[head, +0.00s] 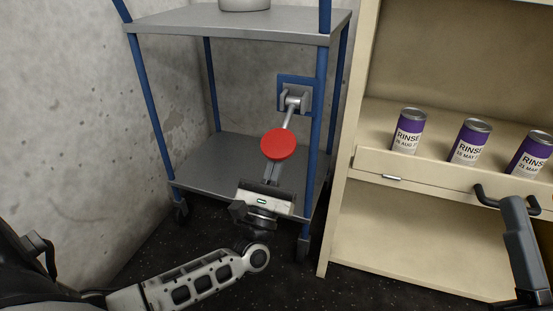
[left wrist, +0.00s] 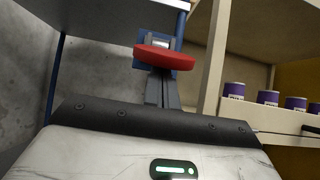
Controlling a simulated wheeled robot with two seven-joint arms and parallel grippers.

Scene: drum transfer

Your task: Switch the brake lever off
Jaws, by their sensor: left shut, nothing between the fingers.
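The brake lever has a round red knob (head: 278,144) on a grey metal rod (head: 288,117). In the left wrist view the knob (left wrist: 165,58) is at the top centre. My left gripper (head: 272,168) is shut and empty, with its fingers pointing at the knob. The fingers (left wrist: 161,85) end at or just behind the knob, which hides their tips. I cannot tell whether they touch it.
A blue-posted trolley with grey shelves (head: 235,24) stands around the lever area. A cream cabinet (head: 358,190) is close on the right, holding purple cans (head: 408,131). The concrete wall (head: 70,120) is left.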

